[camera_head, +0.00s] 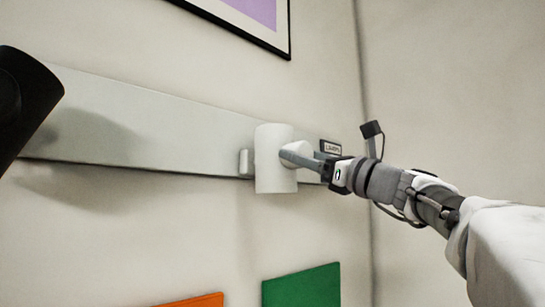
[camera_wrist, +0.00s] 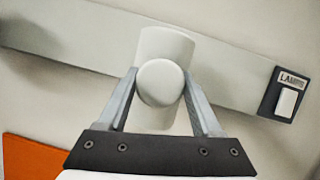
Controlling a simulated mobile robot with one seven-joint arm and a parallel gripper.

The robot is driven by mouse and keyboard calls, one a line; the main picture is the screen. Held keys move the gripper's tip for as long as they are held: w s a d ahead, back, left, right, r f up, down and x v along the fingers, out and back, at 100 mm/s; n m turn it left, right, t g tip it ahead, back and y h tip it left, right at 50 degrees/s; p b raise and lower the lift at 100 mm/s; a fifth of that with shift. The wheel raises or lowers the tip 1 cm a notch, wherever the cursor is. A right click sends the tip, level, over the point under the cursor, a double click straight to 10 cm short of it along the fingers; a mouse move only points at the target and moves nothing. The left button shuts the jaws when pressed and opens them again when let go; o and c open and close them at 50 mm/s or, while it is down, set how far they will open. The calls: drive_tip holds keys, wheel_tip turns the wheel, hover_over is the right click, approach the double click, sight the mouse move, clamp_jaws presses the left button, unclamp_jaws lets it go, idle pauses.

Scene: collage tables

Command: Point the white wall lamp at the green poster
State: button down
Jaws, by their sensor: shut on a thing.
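The white wall lamp (camera_head: 272,180) is a cylinder mounted on a pale wall rail. It stands nearly upright in the head view, with its ends toward the top and bottom. In the wrist view the lamp (camera_wrist: 165,45) has a round white knob (camera_wrist: 160,83) facing the camera. My gripper (camera_head: 300,155) is shut on this knob; in the wrist view its two fingers (camera_wrist: 160,80) lie on either side of it. The green poster (camera_head: 302,287) is on the wall below and slightly right of the lamp, its lower part cut off. It is not seen in the wrist view.
The rail (camera_head: 150,120) runs along the wall. A dark cylinder (camera_head: 25,95) is close at the far left. A plate labelled LAMPS with a white switch (camera_wrist: 286,102) is right of the lamp. An orange poster (camera_head: 195,301) is lower left, and a framed purple picture (camera_head: 255,10) above.

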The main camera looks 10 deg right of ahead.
drive_tip(key=n+g+y, duration=0.1)
drive_tip(key=n, duration=0.2)
drive_tip(key=n+g, duration=0.1)
drive_tip(key=n, duration=0.2)
drive_tip(key=shift+g+y, duration=0.3)
drive_tip(key=shift+y, duration=0.1)
drive_tip(key=shift+c, duration=0.2)
unclamp_jaws()
drive_tip(key=shift+d, duration=0.1)
drive_tip(key=b+v, duration=0.4)
drive_tip(key=v, duration=1.3)
drive_tip(key=shift+d+b, duration=0.15)
drive_tip(key=shift+b, duration=0.15)
